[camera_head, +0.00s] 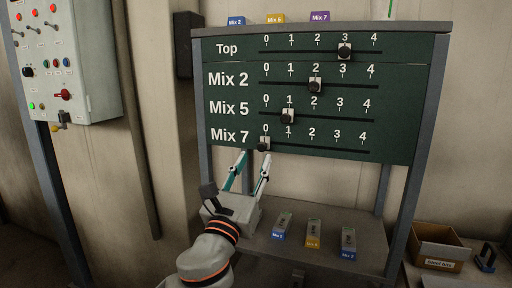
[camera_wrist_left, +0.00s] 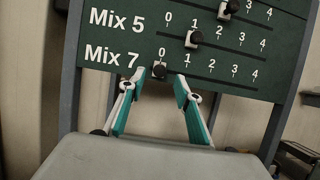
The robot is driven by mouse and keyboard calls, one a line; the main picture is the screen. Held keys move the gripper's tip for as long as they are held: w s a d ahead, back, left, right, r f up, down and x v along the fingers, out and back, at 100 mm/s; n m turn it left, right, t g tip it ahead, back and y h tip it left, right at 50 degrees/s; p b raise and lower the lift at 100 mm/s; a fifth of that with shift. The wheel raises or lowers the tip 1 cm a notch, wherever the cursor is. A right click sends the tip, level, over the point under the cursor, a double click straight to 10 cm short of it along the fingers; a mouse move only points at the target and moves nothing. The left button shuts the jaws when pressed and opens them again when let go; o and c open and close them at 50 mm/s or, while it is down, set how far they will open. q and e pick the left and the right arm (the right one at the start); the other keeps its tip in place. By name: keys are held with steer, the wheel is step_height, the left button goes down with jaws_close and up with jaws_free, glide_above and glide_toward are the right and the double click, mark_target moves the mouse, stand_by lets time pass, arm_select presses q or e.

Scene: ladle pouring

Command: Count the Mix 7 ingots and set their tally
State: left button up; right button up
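The Mix 7 slider knob (camera_head: 263,144) sits under 0 on the lowest row of the green tally board (camera_head: 232,103). My left gripper (camera_head: 256,156) is open just below it. In the left wrist view the two teal-padded fingers stand apart, with the Mix 7 knob (camera_wrist_left: 159,70) between and slightly above their tips; contact cannot be told. Three ingots lie on the lower shelf: a left one with a blue label (camera_head: 282,225), a Mix 5 one with a yellow label (camera_head: 313,234) and a right one with a blue label (camera_head: 348,243). A purple Mix 7 label (camera_head: 319,16) shows on top of the board.
The Top knob (camera_head: 344,51) is at 3, the Mix 2 knob (camera_head: 315,86) at 2, the Mix 5 knob (camera_head: 288,117) at 1. Blue Mix 2 (camera_head: 236,21) and yellow Mix 5 (camera_head: 275,18) labels are also on top. A cardboard box (camera_head: 438,247) stands right.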

mark_target(261, 148)
arm_select(q)
steer(key=x, duration=0.7)
steer(key=shift+p, duration=0.3)
steer(key=shift+c, duration=0.4)
steer(key=shift+f, duration=0.1)
jaws_close()
